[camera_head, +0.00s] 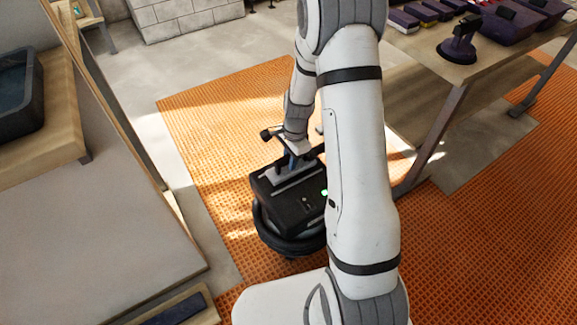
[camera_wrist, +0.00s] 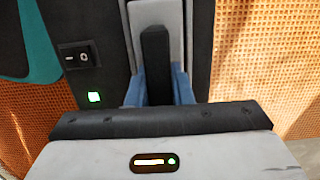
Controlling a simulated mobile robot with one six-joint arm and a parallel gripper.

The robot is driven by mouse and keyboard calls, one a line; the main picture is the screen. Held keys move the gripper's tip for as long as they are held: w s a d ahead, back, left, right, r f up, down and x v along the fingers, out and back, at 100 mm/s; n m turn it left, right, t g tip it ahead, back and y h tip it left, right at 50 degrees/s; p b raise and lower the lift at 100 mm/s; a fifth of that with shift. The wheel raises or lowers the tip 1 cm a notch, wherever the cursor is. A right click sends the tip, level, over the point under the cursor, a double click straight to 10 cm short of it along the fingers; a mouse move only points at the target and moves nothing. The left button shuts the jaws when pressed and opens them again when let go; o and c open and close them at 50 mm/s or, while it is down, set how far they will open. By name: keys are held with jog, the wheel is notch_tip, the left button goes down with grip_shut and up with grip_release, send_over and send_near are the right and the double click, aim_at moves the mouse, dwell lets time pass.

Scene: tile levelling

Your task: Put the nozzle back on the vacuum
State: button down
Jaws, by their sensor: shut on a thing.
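The vacuum (camera_head: 290,205) is a black box on a round dark base, standing on the orange mat below my arm. In the wrist view its dark body (camera_wrist: 82,25) shows a rocker switch and a lit green light. My gripper (camera_head: 293,160) is low over its top. In the wrist view, my gripper (camera_wrist: 157,90) has its blue fingers on both sides of a dark upright bar (camera_wrist: 155,55) and is shut on it. A pale grey strip (camera_wrist: 174,12) lies behind the bar. I cannot tell whether the bar is part of the nozzle or the vacuum's handle.
A workbench (camera_head: 440,80) with purple cases and a suction-cup tool (camera_head: 459,45) stands at the right. At the left are a wooden table with a dark tub (camera_head: 18,90) and a grey panel (camera_head: 85,215). The orange mat (camera_head: 215,110) is clear behind the vacuum.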

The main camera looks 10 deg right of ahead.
notch_tip(320, 180, down, 2)
jog(key=shift+f, duration=0.1)
jog(key=c, duration=1.3)
grip_release()
